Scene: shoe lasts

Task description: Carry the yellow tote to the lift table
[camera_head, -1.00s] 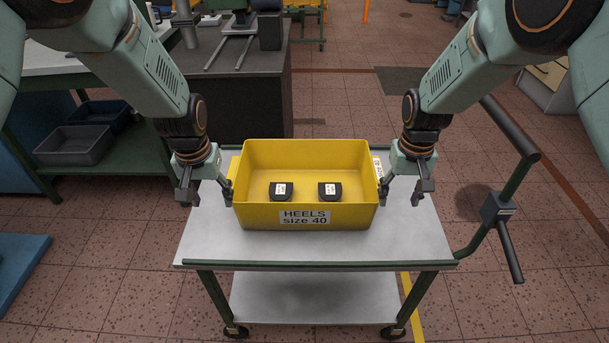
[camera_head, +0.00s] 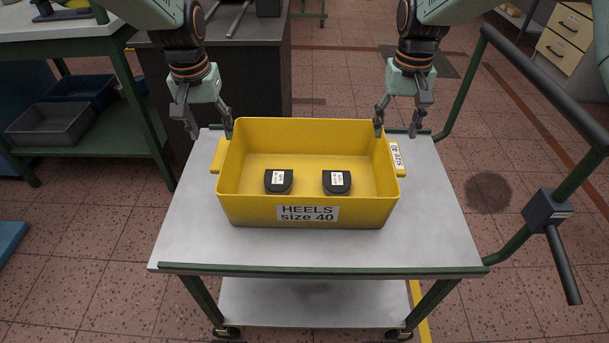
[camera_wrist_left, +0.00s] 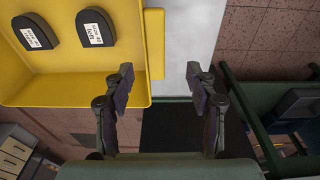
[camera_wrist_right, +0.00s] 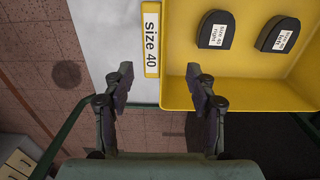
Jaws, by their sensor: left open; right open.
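The yellow tote (camera_head: 307,209), labelled "HEELS size 40", sits upright on a grey-topped wheeled table (camera_head: 440,240). Two black heel pieces (camera_head: 278,182) (camera_head: 337,182) lie inside. My left gripper (camera_head: 203,118) is open and empty near the tote's back left corner. In the left wrist view the left gripper (camera_wrist_left: 160,85) has the tote's plain side handle (camera_wrist_left: 155,42) ahead, between its fingers' lines. My right gripper (camera_head: 397,128) is open near the back right corner. In the right wrist view the right gripper (camera_wrist_right: 160,85) faces the "size 40" handle (camera_wrist_right: 152,40). I cannot tell which surface is the lift table.
The wheeled table has a lower shelf (camera_head: 310,303) and a dark push handle (camera_head: 540,90) at the right. A green bench (camera_head: 60,48) with grey and blue bins (camera_head: 50,124) stands at the left. A dark cabinet (camera_head: 235,85) stands behind. Tiled floor is free at the right.

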